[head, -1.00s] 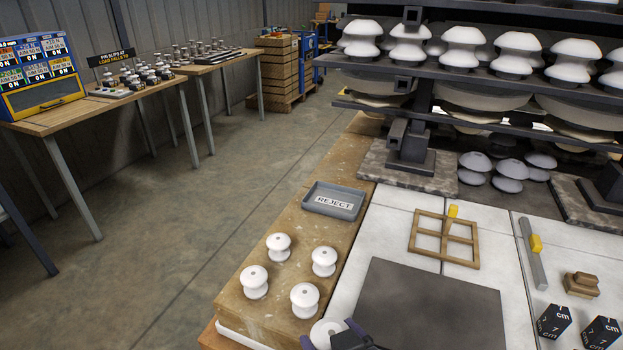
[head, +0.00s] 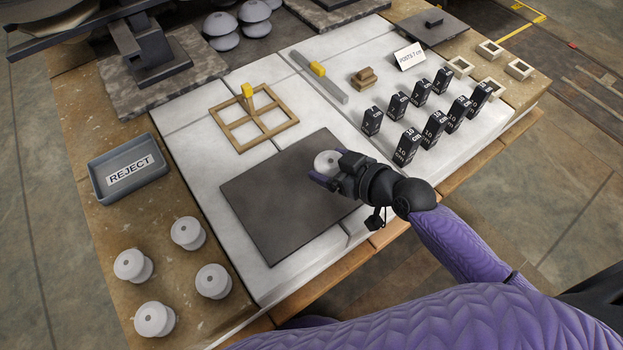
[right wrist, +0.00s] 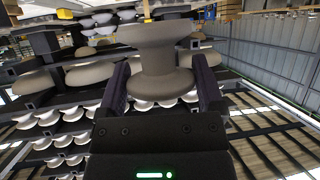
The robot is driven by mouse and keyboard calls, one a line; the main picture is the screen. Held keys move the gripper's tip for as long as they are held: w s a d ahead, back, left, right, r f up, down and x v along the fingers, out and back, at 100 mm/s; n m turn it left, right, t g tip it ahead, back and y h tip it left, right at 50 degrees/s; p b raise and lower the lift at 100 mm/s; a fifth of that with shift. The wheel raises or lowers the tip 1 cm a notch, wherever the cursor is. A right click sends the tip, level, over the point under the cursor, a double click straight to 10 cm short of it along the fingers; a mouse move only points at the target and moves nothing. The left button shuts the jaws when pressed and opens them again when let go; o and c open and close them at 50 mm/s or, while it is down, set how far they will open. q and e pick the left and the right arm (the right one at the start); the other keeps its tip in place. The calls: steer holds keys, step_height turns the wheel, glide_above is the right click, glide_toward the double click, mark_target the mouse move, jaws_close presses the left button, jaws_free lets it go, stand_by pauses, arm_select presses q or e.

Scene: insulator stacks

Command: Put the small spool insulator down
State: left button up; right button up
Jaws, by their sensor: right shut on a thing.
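My right gripper (head: 334,176) is shut on a small white spool insulator (head: 327,162). In the head view the spool shows over the far right part of the dark grey mat (head: 285,200); I cannot tell whether it touches the mat. In the right wrist view the spool (right wrist: 159,55) stands between the two fingers (right wrist: 160,85), with a flange at each end and a narrower waist. Several like spools (head: 187,233) stand on the brown board at the lower left. My left gripper is not in view.
A grey REJECT tray (head: 127,172) lies left of the mat. A wooden frame (head: 253,120) with a yellow piece lies behind it. Several black marked blocks (head: 407,146) stand right of the gripper. A grey bar (head: 319,76) lies farther back. The mat's left part is clear.

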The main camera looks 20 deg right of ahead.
step_height(320, 180, down, 8)
steer(key=b, duration=0.3)
steer(key=shift+s+r+b, duration=0.15)
steer(key=shift+r+b, duration=0.1)
steer(key=shift+b, duration=0.1)
steer(key=shift+f, duration=0.45)
steer(key=o, duration=1.3)
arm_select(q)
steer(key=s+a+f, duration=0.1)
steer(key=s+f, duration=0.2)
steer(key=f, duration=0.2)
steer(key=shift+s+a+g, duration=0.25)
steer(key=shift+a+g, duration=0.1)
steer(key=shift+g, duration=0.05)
arm_select(e)
steer(key=shift+o, duration=0.2)
